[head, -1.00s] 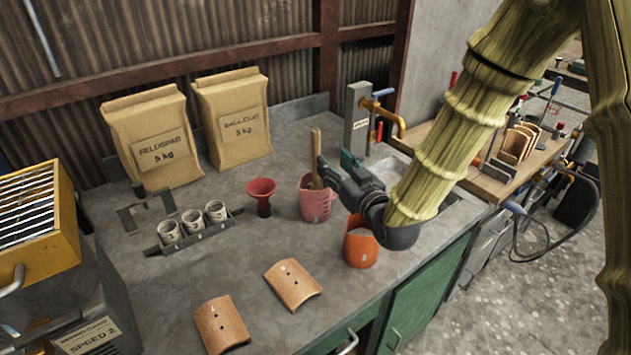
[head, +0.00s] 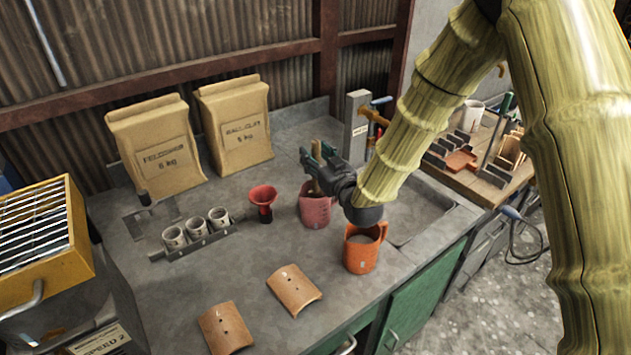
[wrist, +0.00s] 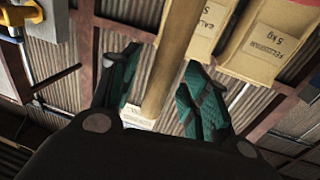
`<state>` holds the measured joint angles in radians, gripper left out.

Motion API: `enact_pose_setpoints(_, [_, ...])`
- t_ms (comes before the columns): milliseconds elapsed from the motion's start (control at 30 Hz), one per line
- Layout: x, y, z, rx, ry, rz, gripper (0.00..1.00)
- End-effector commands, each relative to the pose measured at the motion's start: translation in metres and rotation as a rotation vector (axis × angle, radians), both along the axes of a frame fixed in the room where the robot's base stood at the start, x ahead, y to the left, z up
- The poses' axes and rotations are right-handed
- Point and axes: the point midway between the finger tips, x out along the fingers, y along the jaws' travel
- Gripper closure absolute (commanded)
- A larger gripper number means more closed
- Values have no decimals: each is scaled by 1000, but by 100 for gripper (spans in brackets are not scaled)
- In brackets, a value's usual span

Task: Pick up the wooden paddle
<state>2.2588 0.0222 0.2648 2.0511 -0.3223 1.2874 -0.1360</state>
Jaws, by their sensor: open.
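The wooden paddle (wrist: 166,65) shows in the wrist view as a long pale shaft between the two green-padded fingers of my gripper (wrist: 160,88). A gap shows between the shaft and the finger on each side. In the head view my gripper (head: 318,157) is open at the paddle, above the pink jug (head: 316,212). Only a short piece of the paddle (head: 316,187) shows there, standing in the jug.
An orange jug (head: 361,253) stands close to the right of the pink jug. A red funnel (head: 263,197) and a rack of white cups (head: 197,233) are to the left. Two clay tiles (head: 294,288) lie in front. Paper sacks (head: 236,125) stand behind.

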Motion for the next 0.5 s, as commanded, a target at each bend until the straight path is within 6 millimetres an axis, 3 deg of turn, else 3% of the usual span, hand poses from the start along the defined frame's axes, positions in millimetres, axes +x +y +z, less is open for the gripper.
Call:
enact_pose_setpoints(300, [4,2,-1,1,0,0,54])
enact_pose_setpoints(500, [4,2,-1,1,0,0,90])
